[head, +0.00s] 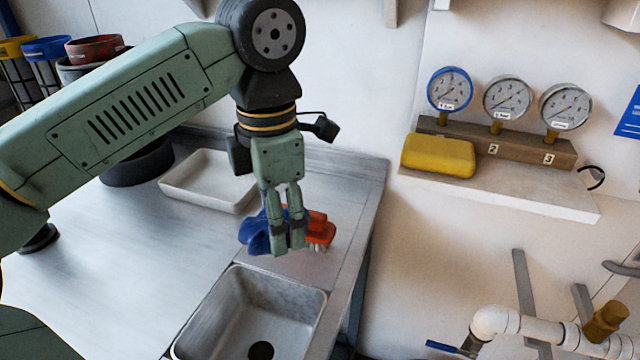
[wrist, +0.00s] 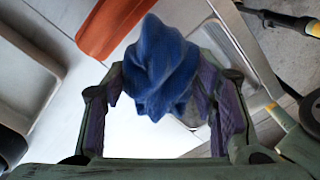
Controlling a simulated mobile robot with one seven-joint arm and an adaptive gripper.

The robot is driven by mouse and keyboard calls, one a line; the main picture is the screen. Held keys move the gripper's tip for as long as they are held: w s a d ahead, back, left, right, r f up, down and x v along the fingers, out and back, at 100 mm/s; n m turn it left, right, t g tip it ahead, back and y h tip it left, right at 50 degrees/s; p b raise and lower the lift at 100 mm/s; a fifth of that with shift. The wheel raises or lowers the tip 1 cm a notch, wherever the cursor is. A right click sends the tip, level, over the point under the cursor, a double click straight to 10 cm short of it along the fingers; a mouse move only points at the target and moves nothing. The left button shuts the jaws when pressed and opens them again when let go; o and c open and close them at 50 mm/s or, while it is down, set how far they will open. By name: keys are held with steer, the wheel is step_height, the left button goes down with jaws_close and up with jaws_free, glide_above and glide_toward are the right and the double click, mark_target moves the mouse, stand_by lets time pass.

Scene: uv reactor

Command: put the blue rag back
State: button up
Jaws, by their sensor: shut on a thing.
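The blue rag (head: 257,234) is bunched up between the fingers of my gripper (head: 288,248), over the counter just behind the sink. My gripper is shut on it, and the fingers hide part of it in the head view. In the wrist view the crumpled rag (wrist: 160,65) sits between the two fingers (wrist: 163,115). I cannot tell how far it is above the counter.
An orange-red object (head: 321,229) is beside and behind the rag. A pale tray (head: 190,196) lies to the left, and the sink (head: 298,292) is in front. Yellow, blue (head: 46,46) and red-rimmed holders stand at far left. A wall shelf (head: 500,189) holds gauges and a yellow sponge-like block (head: 438,156).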

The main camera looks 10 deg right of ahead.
steer(key=p, duration=0.4)
glide_above(325, 196)
step_height(325, 196, down, 2)
steer(key=shift+a+f, duration=0.1)
step_height(325, 196, down, 4)
steer(key=shift+s+f, duration=0.1)
steer(key=shift+f, duration=0.05)
steer(key=shift+f+p, duration=0.2)
steer(key=shift+p, duration=0.15)
steer(key=shift+f, duration=0.1)
steer(key=shift+f, duration=0.2)
steer(key=o, duration=1.1)
steer(key=shift+r, duration=0.1)
